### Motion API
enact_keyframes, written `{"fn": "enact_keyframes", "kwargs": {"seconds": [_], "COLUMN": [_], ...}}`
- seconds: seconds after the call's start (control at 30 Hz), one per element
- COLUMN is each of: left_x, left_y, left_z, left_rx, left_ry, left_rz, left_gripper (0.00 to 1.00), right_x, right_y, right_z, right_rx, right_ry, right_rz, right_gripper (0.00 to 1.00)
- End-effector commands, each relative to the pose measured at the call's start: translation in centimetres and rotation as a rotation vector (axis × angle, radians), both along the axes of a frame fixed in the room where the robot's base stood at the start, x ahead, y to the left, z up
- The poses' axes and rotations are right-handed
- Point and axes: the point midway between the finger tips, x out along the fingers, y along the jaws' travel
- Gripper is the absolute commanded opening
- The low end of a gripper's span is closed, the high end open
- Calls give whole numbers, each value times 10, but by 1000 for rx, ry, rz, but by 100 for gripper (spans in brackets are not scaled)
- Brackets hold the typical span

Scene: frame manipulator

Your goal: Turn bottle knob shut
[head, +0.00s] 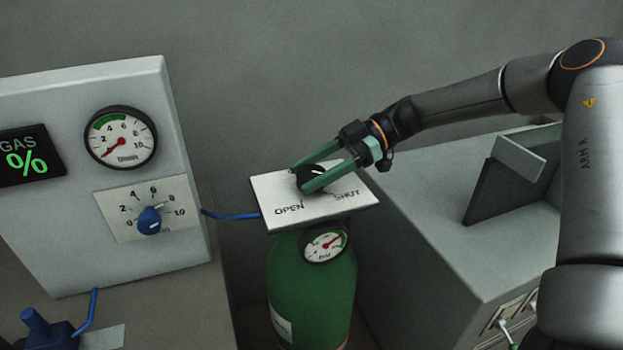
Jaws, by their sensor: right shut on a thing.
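A green gas bottle (308,295) stands upright on the floor between two grey cabinets. A white plate (335,207) marked OPEN and SHUT lies on top of it. The black bottle knob (312,174) sits on the plate, with a small white mark on its right side, towards the SHUT word. My right gripper (306,178) comes in from the right with green fingers and is shut on the knob, one finger on each side. The fingers hide part of the knob. My left gripper is not in view.
A grey panel at the left has a round gauge (120,137), a blue dial knob (149,220) and a gas display (30,156). A blue hose (230,216) runs between panel and bottle. A pressure gauge (325,244) sits below the plate. A grey cabinet (440,230) stands close at right.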

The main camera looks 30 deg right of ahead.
Motion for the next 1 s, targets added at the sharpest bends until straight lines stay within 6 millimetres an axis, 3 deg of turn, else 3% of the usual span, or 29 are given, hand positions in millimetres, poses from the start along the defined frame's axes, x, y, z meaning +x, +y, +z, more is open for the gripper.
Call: {"fn": "enact_keyframes", "kwargs": {"seconds": [0.47, 0.5, 0.77, 1.0], "left_x": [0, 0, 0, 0], "left_y": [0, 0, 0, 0], "left_z": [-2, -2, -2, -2], "left_rx": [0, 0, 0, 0], "left_ry": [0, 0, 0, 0], "left_rz": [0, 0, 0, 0], "left_gripper": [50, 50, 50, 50], "right_x": [-1, -1, 0, 0], "right_y": [1, 1, 0, 0], "right_z": [-1, -1, 0, 0], "right_rx": [0, 0, 0, 1], "right_ry": [1, 1, 0, 0], "right_rz": [19, 19, 16, 15], "right_gripper": [10, 67, 95, 95]}}
